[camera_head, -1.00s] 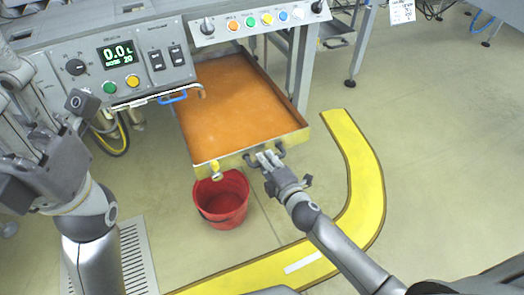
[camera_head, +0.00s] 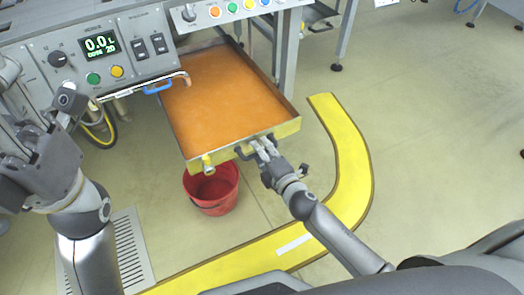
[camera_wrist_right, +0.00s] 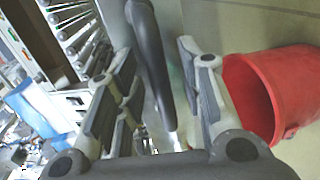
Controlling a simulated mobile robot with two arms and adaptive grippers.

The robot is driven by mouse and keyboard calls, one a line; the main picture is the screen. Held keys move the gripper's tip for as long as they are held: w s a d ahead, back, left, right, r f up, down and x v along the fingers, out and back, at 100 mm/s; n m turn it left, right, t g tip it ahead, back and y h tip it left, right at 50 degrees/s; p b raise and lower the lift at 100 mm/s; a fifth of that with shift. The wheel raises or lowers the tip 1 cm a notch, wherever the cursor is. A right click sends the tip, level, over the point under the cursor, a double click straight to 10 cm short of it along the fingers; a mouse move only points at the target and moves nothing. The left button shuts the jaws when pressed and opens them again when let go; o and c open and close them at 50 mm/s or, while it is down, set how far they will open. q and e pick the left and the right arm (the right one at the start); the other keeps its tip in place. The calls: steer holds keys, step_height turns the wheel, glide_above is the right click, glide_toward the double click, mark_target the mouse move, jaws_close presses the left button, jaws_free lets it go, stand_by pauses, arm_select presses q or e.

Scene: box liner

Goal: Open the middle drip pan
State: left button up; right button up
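The middle drip pan (camera_head: 195,157) is a shallow tray with yellowish metal walls and an orange floor. It stands pulled well out from under the control panel in the head view. Its dark front handle (camera_head: 242,153) is partly hidden by my right gripper (camera_head: 260,146). In the right wrist view the dark handle bar (camera_wrist_right: 150,50) runs between the two fingers of my right gripper (camera_wrist_right: 160,95), with visible gaps beside it. These fingers look open around the bar. My left gripper (camera_head: 45,135) is at the left, away from the pan; its finger opening is unclear.
A red bucket (camera_head: 211,190) stands on the floor below the pan's front edge and shows in the right wrist view (camera_wrist_right: 260,90). A yellow floor strip (camera_head: 350,165) curves right of the pan. A blue handle (camera_head: 157,87) is beside the pan's left wall. Floor at right is clear.

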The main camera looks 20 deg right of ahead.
steer(key=shift+a, duration=0.1)
steer(key=shift+s, duration=0.25)
steer(key=v, duration=1.1)
steer(key=shift+s, duration=0.25)
steer(key=shift+r, duration=0.25)
